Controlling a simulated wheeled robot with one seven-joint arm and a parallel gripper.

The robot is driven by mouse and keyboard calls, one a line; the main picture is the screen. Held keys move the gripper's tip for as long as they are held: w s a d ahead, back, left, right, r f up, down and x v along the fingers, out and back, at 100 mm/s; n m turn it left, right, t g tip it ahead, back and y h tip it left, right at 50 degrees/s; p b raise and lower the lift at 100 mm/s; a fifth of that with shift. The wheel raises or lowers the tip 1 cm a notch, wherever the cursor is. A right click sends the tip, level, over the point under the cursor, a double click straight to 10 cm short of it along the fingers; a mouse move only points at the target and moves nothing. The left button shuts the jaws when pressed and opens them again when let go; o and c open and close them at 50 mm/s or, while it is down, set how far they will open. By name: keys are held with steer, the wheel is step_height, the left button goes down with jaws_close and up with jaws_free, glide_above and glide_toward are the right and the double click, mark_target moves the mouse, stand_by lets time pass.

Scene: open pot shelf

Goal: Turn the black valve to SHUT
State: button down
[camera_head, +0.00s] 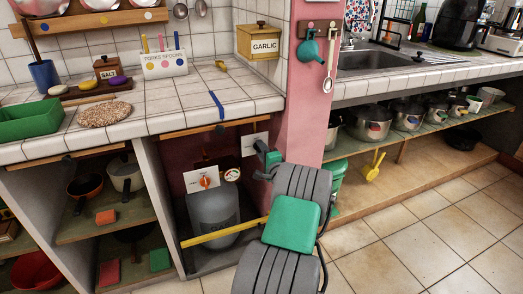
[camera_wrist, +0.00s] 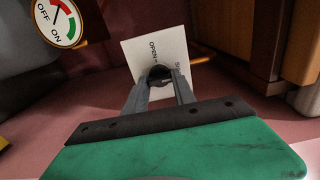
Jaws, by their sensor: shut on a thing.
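The black valve (camera_wrist: 160,72) sits on a white plate (camera_wrist: 157,52) in the wrist view. The plate reads OPEN on its left, and the start of another word shows on its right, mostly hidden. My gripper (camera_wrist: 160,84) is shut on the valve, one finger on each side of it. In the head view the white plate (camera_head: 254,143) shows on the back of the alcove under the counter, and my gripper (camera_head: 268,156) is in front of it and hides the valve. The valve's exact angle is hard to tell.
A grey gas cylinder (camera_head: 213,215) stands in the alcove, with an orange knob (camera_head: 204,182) and a round gauge (camera_head: 231,174) above it. A yellow bar (camera_head: 222,233) crosses in front. A round OFF/ON dial (camera_wrist: 60,22) is at upper left in the wrist view. The pink pillar (camera_head: 305,110) is close right.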

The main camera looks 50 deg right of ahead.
steer(key=c, duration=1.3)
jaws_free()
steer(key=shift+s+d, duration=0.1)
steer(key=shift+o, duration=1.3)
steer(key=p+v, duration=0.1)
steer(key=v, duration=0.6)
steer(key=shift+s+a, duration=0.25)
steer(key=shift+s, duration=0.05)
